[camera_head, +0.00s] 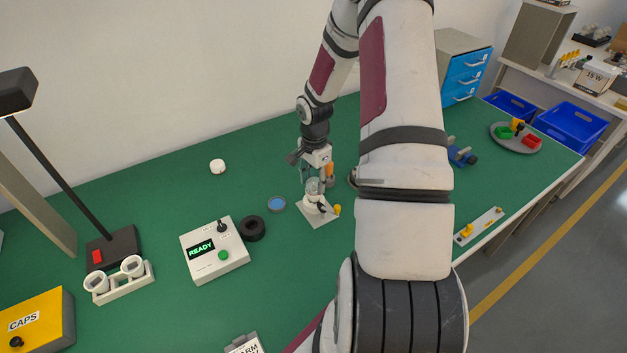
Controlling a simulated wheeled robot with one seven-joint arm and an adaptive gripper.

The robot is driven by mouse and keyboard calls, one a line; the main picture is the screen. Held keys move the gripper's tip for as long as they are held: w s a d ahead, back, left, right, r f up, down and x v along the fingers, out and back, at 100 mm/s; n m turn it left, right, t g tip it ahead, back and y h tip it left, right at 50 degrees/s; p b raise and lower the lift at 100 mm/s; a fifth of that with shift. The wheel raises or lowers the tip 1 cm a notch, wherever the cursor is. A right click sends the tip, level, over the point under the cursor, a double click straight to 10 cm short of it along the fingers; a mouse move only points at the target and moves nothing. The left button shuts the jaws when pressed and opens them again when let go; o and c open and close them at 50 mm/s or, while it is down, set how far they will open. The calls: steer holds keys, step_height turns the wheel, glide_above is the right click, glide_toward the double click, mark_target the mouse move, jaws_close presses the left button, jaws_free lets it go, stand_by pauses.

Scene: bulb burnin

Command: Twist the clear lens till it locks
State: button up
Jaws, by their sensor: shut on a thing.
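The clear lens (313,186) sits on top of a small white fixture (320,210) with a square base plate and a yellow knob on its right. My gripper (313,180) comes down from above and is shut on the lens, with its fingers around it. The lens appears upright over the fixture. Whether it is seated or turned is too small to tell. My arm hides part of the bench to the right.
A white box with a READY display (214,251), a black ring (252,228) and a blue disc (277,203) lie left of the fixture. A rack with white cups (120,281) stands by a lamp. A round tray (516,138) is far right. The back left bench is mostly clear.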

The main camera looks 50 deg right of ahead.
mark_target(314, 181)
steer(key=shift+m, duration=1)
steer(key=shift+w+b, duration=0.1)
steer(key=shift+b, duration=0.25)
steer(key=shift+f+m+b, duration=0.1)
steer(key=shift+m+b, duration=0.35)
steer(key=shift+m, duration=0.55)
steer(key=o, duration=1.2)
step_height(314, 181, up, 12)
steer(key=shift+r, duration=0.1)
